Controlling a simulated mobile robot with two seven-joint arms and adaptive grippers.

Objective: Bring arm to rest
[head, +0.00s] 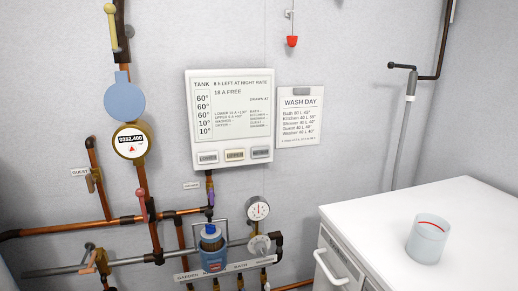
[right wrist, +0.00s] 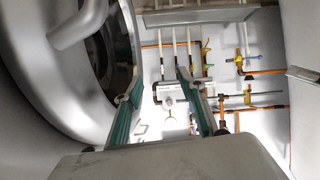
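My right gripper (right wrist: 158,85) shows in the right wrist view. Its two teal-padded fingers stand apart with nothing between them, so it is open and empty. Beyond the fingers are a pale wall with copper pipes (right wrist: 262,73) and yellow-handled valves (right wrist: 239,62). Neither gripper and neither arm shows clearly in the head view. My left gripper is not in view.
A large grey rounded metal body (right wrist: 50,70) is close on the left of the right wrist view. In the head view, a white cabinet (head: 375,210) carries a clear cup (head: 428,239). Pipes, a meter (head: 130,142) and a panel (head: 231,118) line the wall.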

